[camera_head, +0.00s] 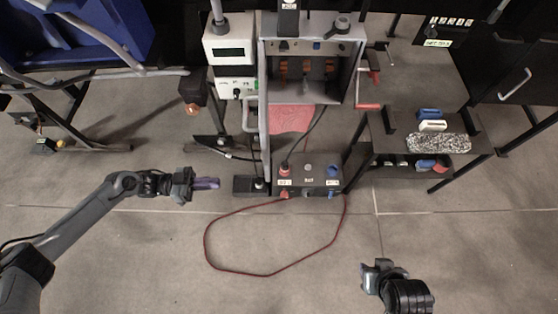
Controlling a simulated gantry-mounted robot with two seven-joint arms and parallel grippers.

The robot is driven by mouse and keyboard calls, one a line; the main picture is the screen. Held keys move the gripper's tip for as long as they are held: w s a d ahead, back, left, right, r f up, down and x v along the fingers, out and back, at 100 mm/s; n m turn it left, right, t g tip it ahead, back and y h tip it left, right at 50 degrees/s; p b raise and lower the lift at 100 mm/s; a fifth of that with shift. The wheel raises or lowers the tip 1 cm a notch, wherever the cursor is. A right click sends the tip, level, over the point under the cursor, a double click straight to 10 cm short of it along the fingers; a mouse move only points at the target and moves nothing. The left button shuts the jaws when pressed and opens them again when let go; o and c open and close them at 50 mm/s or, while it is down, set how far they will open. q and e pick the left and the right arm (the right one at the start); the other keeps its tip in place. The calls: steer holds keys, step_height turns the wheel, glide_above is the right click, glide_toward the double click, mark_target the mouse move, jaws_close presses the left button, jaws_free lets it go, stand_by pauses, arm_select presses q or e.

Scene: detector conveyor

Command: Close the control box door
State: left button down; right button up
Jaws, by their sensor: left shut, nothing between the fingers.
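The control box (312,92) is a grey box at the top centre, with orange parts and a row of switches inside. Its door (263,118) stands open at the box's left side, seen nearly edge-on, with a pale handle (248,114) on its left face. My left gripper (207,183) is shut and empty, below and left of the door, clear of it. My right gripper (367,276) is at the bottom right, far from the box; its fingers are hard to make out.
A white instrument (229,50) stands left of the door. A button panel (308,182) sits below the box, with a red cable (262,274) looping on the floor. A shelf (385,143) with brushes stands at right. A blue bin (100,25) is at upper left.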

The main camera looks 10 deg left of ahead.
arm_select(q)
steer(key=w+a+r+m, duration=0.1)
steer(key=w+a+r, duration=0.1)
steer(key=w+r, duration=0.25)
steer(key=x, duration=1.3)
steer(key=shift+s+d+r, duration=0.15)
steer(key=shift+d, duration=0.15)
steer(key=shift+d+t, duration=0.1)
steer(key=shift+t, duration=0.2)
